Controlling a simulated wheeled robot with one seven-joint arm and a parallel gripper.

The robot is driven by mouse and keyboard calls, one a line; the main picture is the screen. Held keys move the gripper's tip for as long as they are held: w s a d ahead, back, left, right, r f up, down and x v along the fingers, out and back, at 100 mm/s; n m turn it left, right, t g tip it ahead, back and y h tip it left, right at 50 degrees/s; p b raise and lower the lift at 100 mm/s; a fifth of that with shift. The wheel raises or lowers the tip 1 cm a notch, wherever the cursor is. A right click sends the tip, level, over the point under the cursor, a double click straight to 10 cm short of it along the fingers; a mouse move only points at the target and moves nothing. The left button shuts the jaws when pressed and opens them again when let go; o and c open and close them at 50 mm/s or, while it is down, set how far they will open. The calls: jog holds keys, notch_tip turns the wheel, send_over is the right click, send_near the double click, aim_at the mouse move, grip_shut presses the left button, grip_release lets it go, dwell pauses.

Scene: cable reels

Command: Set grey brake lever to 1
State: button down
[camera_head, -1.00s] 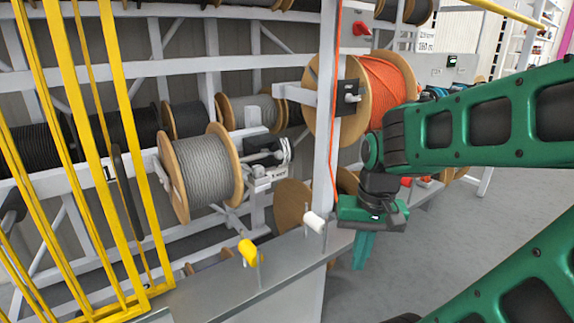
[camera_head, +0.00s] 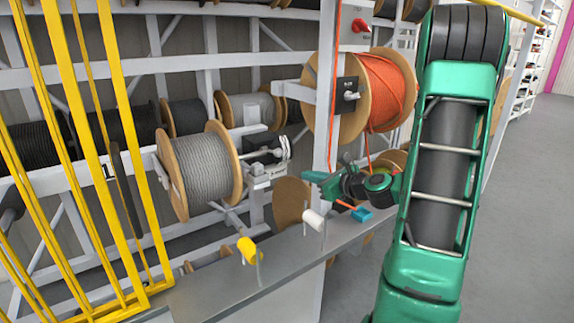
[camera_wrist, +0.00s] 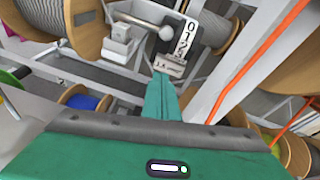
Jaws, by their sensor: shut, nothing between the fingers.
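The grey brake lever shows in the wrist view as a grey ball knob (camera_wrist: 167,33) beside a white scale plate (camera_wrist: 186,37) marked 0, 1, 2 from top down. The knob is left of the digits; I cannot tell its exact setting. In the head view the brake unit (camera_head: 268,160) sits at the right of the grey cable reel (camera_head: 200,170); its lever is too small to read. My gripper (camera_head: 308,177) points left toward this unit, apart from it. Its green fingers (camera_wrist: 162,82) are shut and empty, below the scale in the wrist view.
A grey ledge (camera_head: 270,285) carries yellow (camera_head: 248,250) and white (camera_head: 313,219) handles below. Yellow bars (camera_head: 75,130) stand left.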

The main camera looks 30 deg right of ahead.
send_near(273, 151)
jog(key=shift+w+d+f, duration=0.15)
jog(key=shift+w+f, duration=1.3)
jog(key=shift+f, duration=0.3)
jog(key=shift+w+r, duration=0.25)
jog(key=shift+r, duration=0.5)
